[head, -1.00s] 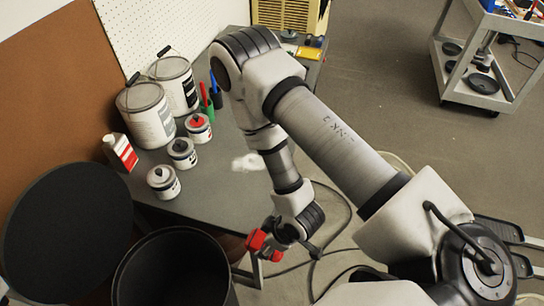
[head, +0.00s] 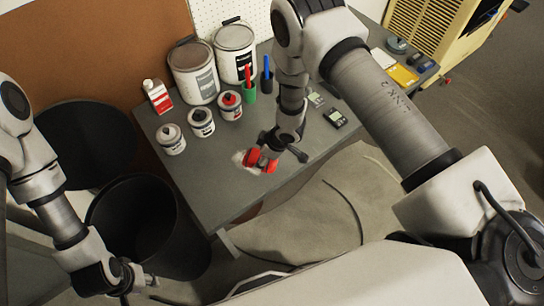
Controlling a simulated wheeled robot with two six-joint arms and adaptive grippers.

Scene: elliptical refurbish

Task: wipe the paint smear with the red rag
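The paint smear (head: 238,158) is a whitish patch on the grey table top, partly hidden by the red rag. The red rag (head: 253,160) is bunched in my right gripper (head: 262,160), which reaches down over the table and looks shut on it. The rag is at the right part of the smear and looks to be at the table surface; I cannot tell whether it presses on it. My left gripper (head: 145,285) is low at the left, near the bottom edge, away from the table top. It looks empty, and its finger opening is unclear.
A black bin (head: 132,215) is left of the table (head: 205,190). Small dark devices (head: 335,118) lie to the right.

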